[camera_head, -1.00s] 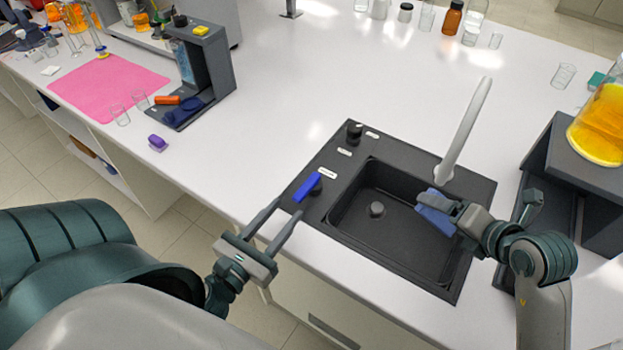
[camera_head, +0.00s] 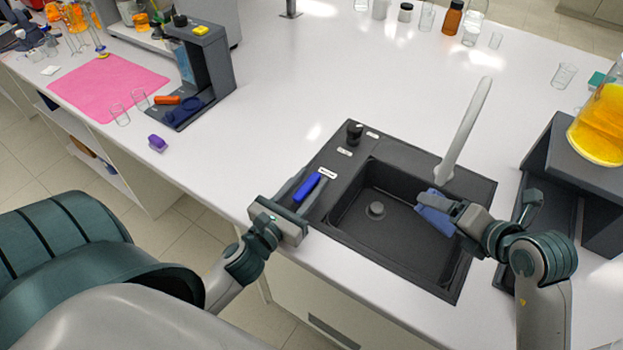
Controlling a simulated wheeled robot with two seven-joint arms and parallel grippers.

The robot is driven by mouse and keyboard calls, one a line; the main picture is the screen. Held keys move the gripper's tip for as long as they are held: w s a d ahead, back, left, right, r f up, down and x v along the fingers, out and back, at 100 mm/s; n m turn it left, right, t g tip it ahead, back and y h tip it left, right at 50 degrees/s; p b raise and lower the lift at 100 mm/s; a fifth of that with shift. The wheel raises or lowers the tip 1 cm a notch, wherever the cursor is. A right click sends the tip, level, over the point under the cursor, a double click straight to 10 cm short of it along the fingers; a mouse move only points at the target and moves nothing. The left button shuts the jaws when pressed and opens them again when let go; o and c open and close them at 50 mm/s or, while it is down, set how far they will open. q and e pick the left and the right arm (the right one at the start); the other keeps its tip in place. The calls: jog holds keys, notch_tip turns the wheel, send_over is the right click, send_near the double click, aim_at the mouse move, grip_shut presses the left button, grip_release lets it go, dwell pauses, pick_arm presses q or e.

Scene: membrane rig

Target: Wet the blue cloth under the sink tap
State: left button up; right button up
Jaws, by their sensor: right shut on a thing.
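My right gripper (camera_head: 441,203) is shut on the blue cloth (camera_head: 433,219) and holds it over the right part of the black sink (camera_head: 345,213), near the end of the grey tap (camera_head: 465,130). No water stream shows at the tap. My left gripper (camera_head: 304,186) is open at the sink's left rim, with its fingers on either side of the blue lever (camera_head: 308,187). I cannot tell whether the fingers touch the lever. A black knob (camera_head: 354,131) stands at the sink's back left corner.
A dark stand with a flask of orange liquid (camera_head: 603,125) is close to my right arm. Bottles and glasses (camera_head: 452,18) stand at the back. A pink mat (camera_head: 107,85) and a dark grey device (camera_head: 205,75) are at the left. The counter behind the sink is clear.

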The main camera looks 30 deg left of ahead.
pick_arm(q)
jog(key=shift+w, duration=0.65)
grip_shut()
jog(key=shift+m+h, duration=0.5)
jog(key=shift+h, duration=0.3)
jog(key=shift+a+m+g+h, duration=0.15)
jog(key=shift+m+h, duration=0.35)
jog(key=shift+h, duration=0.25)
jog(key=shift+a+m+g+h, duration=0.15)
jog(key=shift+m+h, duration=0.35)
jog(key=shift+h, duration=0.25)
jog(key=shift+d, duration=0.1)
grip_release()
jog(key=shift+s, duration=0.1)
